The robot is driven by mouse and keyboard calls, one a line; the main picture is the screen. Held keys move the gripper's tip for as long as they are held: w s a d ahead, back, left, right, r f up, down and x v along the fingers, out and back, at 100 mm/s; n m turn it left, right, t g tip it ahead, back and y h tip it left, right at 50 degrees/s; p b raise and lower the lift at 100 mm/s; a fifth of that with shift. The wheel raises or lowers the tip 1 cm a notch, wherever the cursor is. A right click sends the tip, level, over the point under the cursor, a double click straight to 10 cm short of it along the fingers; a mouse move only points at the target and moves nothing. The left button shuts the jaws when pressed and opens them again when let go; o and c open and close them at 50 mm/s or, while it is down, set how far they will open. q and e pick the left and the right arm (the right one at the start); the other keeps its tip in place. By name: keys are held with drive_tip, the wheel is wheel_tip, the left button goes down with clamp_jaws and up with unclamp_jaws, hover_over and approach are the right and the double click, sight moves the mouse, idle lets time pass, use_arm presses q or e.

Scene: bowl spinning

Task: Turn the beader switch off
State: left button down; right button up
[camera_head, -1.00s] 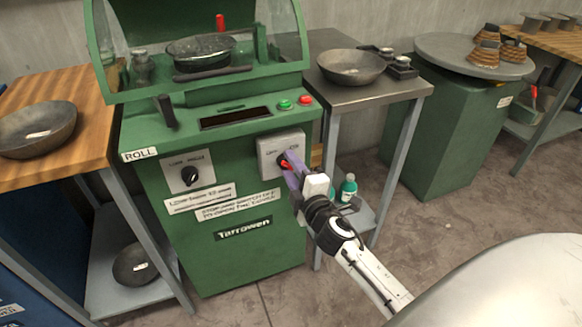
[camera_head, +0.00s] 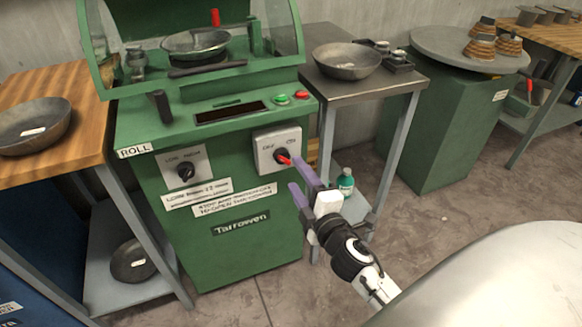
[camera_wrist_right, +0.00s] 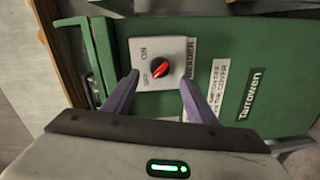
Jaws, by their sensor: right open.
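The beader switch (camera_head: 282,157) is a black knob with a red bar on a pale plate marked OFF and ON, on the green machine's front. In the right wrist view the knob (camera_wrist_right: 161,70) shows between my finger lines. Its red bar lies diagonally, one end towards the OFF mark; I cannot tell which end is the pointer. My right gripper (camera_head: 294,173) has purple fingers, is open and empty, and stands just in front of and below right of the knob, seemingly apart from it. My left gripper is not in view.
The green machine (camera_head: 240,262) has another knob (camera_head: 186,172) left of the switch, and green and red buttons above. A grey side table (camera_head: 390,88) with a bowl stands close to the right. A wooden table (camera_head: 80,85) stands left. Floor at right is clear.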

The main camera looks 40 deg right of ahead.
drive_tip(key=shift+v, duration=1.55)
drive_tip(key=s+a+f+m+g+y+p, duration=0.6)
drive_tip(key=s+a+f+m, duration=0.5)
drive_tip(key=s+a, duration=0.6)
wheel_tip(320, 180, down, 2)
drive_tip(key=shift+s+a+f+g, duration=0.2)
drive_tip(key=shift+s+a+g, duration=0.15)
drive_tip(key=shift+g, duration=0.75)
